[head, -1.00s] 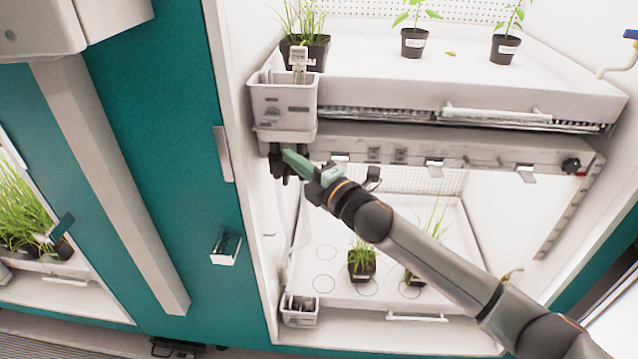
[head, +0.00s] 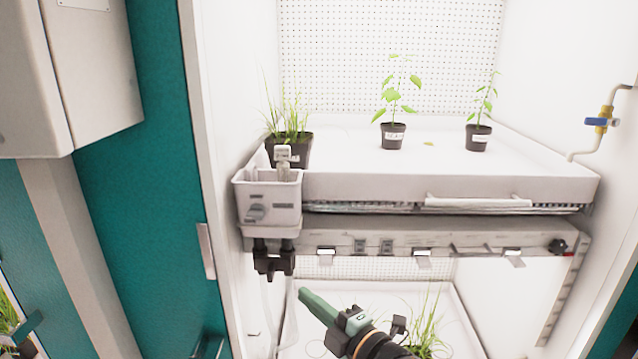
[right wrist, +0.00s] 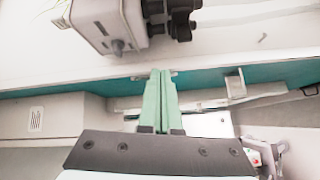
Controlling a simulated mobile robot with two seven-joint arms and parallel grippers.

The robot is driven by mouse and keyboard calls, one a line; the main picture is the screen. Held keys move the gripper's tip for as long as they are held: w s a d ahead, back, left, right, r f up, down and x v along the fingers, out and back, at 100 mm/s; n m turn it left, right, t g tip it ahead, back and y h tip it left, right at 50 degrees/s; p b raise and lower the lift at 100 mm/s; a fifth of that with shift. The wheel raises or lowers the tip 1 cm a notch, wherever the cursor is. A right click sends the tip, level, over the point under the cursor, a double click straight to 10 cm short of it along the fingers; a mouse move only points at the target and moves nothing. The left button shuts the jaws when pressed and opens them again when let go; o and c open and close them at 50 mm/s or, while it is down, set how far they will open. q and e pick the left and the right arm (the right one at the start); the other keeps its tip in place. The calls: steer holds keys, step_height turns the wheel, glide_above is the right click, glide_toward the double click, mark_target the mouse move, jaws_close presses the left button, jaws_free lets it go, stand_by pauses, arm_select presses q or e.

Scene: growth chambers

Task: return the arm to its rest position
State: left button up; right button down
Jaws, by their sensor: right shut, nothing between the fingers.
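My right gripper (head: 306,296) has green fingers and is shut with nothing between them. In the head view it is at the lower middle, below and to the right of the white box (head: 268,206) with black fittings under it, and apart from both. In the right wrist view the two green fingers (right wrist: 163,103) lie together, pointing up the picture, with the white box (right wrist: 97,20) beyond them. Most of my right arm is below the head view. My left gripper is not in view.
The upper white tray (head: 400,185) holds three potted plants, with a loose leaf on it. A shelf rail (head: 380,243) with clips and a black knob (head: 557,246) runs below. More grass (head: 428,330) stands on the lower level. A teal door panel (head: 140,230) is at left.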

steer(key=s+d+f+m+g+h, duration=0.1)
steer(key=s+d+f+m+h, duration=0.2)
steer(key=s+d+f+m, duration=0.3)
steer(key=s+d+f+m+g+h, duration=0.1)
steer(key=s+d+f+m+h, duration=0.2)
steer(key=s+d+f+m, duration=0.3)
steer(key=s+d+f+m+g+h, duration=0.2)
steer(key=s+d+f+m, duration=0.4)
steer(key=s+f+m, duration=0.4)
steer(key=s+f+h, duration=0.1)
steer(key=s+f, duration=0.3)
steer(key=f, duration=0.5)
steer(key=shift+s+d+f, duration=0.25)
steer(key=shift+s+d, duration=0.1)
steer(key=shift+d, duration=0.05)
